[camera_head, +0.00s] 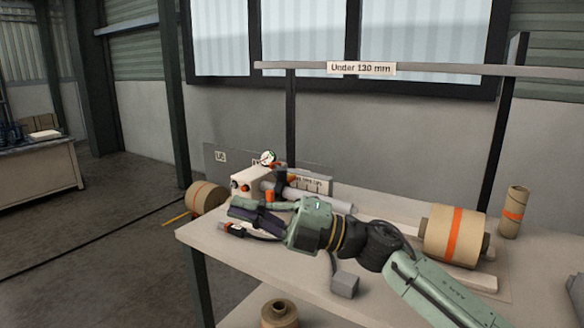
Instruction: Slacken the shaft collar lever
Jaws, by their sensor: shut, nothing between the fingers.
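My gripper (233,213) reaches in from the right, low over the left part of the bench, with its fingers pointing left. It is shut, with nothing seen between the fingers. A silver shaft (335,202) lies behind my gripper, partly covered by it. A small orange part (270,196) stands at the shaft's left end, just behind the fingers; I cannot tell whether it is the collar lever. The collar itself is not clearly made out.
A large kraft roll (452,236) and a small roll (514,212) are at right. An overhead bar (430,69) crosses above.

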